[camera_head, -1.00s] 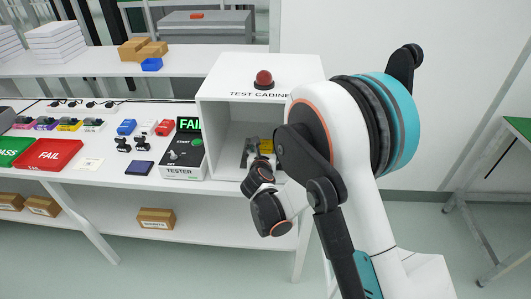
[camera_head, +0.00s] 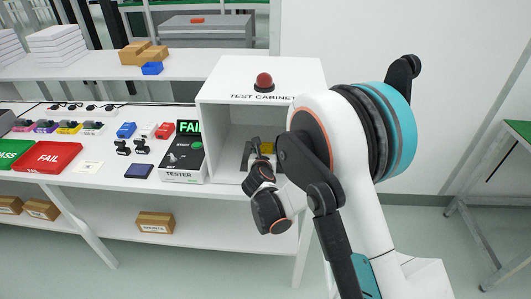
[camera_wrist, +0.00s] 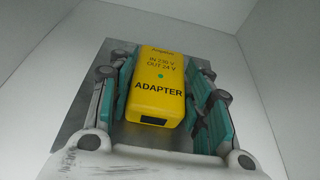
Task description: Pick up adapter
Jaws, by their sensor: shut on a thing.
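The adapter (camera_wrist: 160,75) is a yellow block with black lettering and a small green dot, seen close up in the wrist view. My gripper (camera_wrist: 160,85) has its teal-padded fingers on both sides of it and is shut on it. In the head view the adapter (camera_head: 267,147) shows as a small yellow patch inside the white test cabinet (camera_head: 226,80), with my gripper (camera_head: 262,155) reaching in through the open front. A grey plate (camera_wrist: 75,128) lies under the adapter. I cannot tell whether the adapter touches it.
The cabinet walls and roof surround my gripper, with a red button (camera_head: 264,79) on top. The tester (camera_head: 184,155), reading FAIL, stands just left of the cabinet. A dark blue block (camera_head: 139,171) and a red tray (camera_head: 47,157) are further left on the bench.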

